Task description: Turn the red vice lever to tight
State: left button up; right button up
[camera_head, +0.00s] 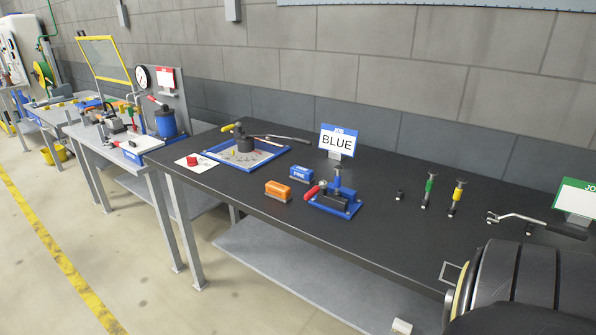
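A small blue vice (338,203) with a dark body stands on the black bench top, near the middle of the view. Its red lever (312,192) sticks out on the vice's left side, pointing down and left. A blue upright post with a crosspiece rises at the vice's back. Whether the jaws hold anything is too small to tell. Neither of my grippers shows in this view, and nothing touches the lever.
Orange (278,191) and blue (301,174) blocks lie left of the vice. A blue tray (211,154) with a dark cylinder is further left; a BLUE sign (338,141) stands behind. A large dark rounded shape covers the lower right.

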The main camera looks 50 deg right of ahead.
aim_at(323, 184)
jog(key=z, duration=1.05)
jog(key=i, duration=1.2)
jog(key=z, duration=1.15)
